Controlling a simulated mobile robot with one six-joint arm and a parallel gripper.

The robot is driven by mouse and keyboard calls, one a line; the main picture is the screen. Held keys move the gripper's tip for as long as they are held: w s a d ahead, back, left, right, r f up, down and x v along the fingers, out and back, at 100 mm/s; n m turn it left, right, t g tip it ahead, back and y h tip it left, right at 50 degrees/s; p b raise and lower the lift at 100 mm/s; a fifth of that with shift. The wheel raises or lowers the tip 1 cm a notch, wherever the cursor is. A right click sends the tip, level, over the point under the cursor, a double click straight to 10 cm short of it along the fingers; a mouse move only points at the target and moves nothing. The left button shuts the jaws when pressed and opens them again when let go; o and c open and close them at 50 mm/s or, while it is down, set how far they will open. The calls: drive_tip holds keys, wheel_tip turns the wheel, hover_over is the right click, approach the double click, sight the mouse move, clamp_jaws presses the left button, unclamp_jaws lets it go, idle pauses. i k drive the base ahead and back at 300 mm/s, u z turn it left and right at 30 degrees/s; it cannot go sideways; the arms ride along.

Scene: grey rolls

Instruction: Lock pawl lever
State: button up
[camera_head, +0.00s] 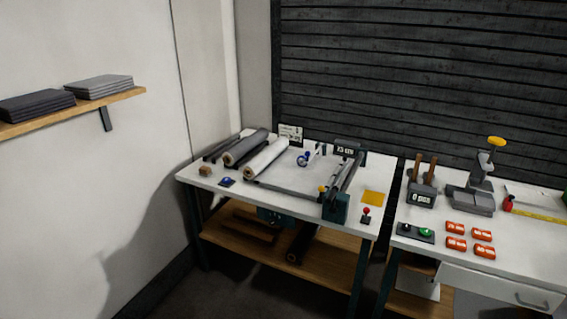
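A roll machine stands on the left white table, with a dark green end block (336,208) at its front right and a grey bed (290,183). A small yellow knob (322,189) sits beside that block. A small lever with a red ball top (366,212) stands upright at the table's front right. A blue round part (303,160) is at the back of the bed. I cannot tell which of these is the pawl lever, or its position. My gripper is not in view.
A grey roll (246,147) and a white roll (267,159) lie on the table's left. A yellow square (373,198) lies at the right. The right table (480,262) holds several orange blocks and a button box (415,232). A wooden shelf (75,112) juts from the left wall.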

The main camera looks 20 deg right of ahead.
sight(366, 210)
drive_tip(key=u, duration=0.05)
drive_tip(key=k, duration=0.45)
drive_tip(key=u, duration=0.55)
drive_tip(key=k, duration=0.9)
drive_tip(key=u, duration=0.45)
drive_tip(key=i, duration=0.85)
drive_tip(key=z, duration=0.25)
